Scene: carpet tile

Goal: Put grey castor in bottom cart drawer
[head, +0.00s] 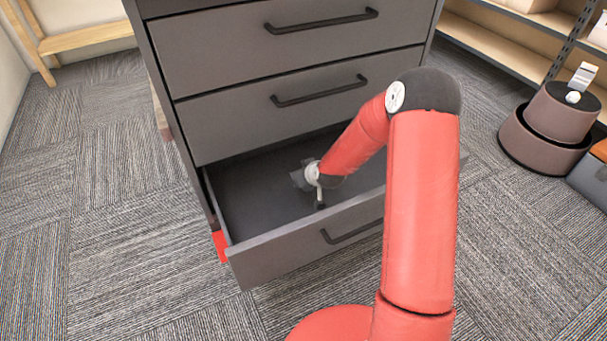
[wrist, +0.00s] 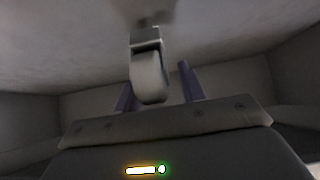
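The bottom cart drawer (head: 275,262) is pulled out, and its inside shows a dark floor. My gripper (wrist: 157,76) is down inside this drawer. In the wrist view its two dark purple fingers stand apart, with a clear gap beside the right one. The grey castor (wrist: 149,75) appears between the fingers, nearer the left one. The blurred end of the castor meets or comes close to the pale surface at the top of that view; contact cannot be told. In the head view my arm's end and small size make the castor hard to pick out.
The two drawers above, an upper one (head: 225,52) and a middle one (head: 220,122), are shut and have dark bar handles. A round brown robot-like unit (head: 545,135) stands at the right near shelving (head: 500,48). A wooden bench (head: 88,38) is at the back left. Carpet at left is clear.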

